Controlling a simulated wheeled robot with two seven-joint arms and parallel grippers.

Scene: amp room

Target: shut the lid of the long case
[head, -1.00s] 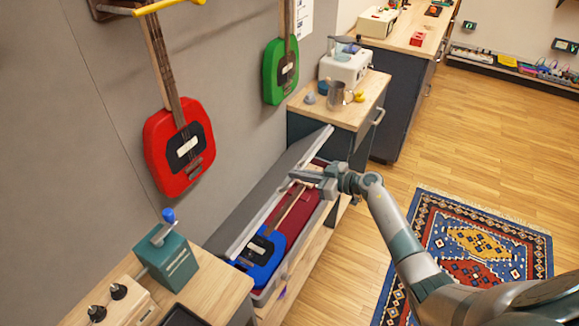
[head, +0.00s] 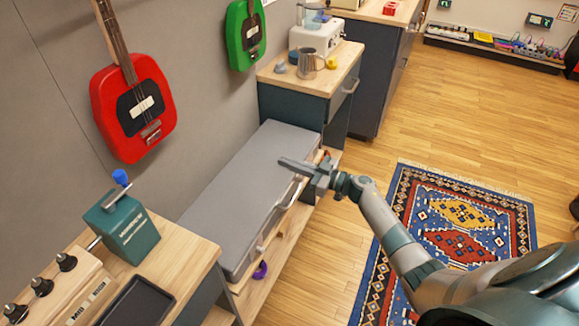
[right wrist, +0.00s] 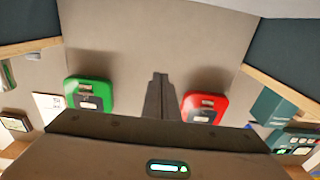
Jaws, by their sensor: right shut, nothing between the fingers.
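The long grey case (head: 245,185) lies on a low wooden bench between two cabinets, against the wall. Its lid is down flat over the body, and the inside is hidden. Latches and a handle show on its front side. My right gripper (head: 284,163) is shut and empty, its fingers over the lid near the front edge. I cannot tell whether they touch the lid. In the right wrist view the shut fingers (right wrist: 160,95) point toward the wall. My left gripper is not in view.
A red guitar (head: 135,105) and a green guitar (head: 245,35) hang on the wall. A cabinet with a metal mug (head: 307,64) stands beyond the case. A green box with a crank (head: 128,230) and a black tray (head: 140,303) are on the near cabinet. A patterned rug (head: 450,230) lies right.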

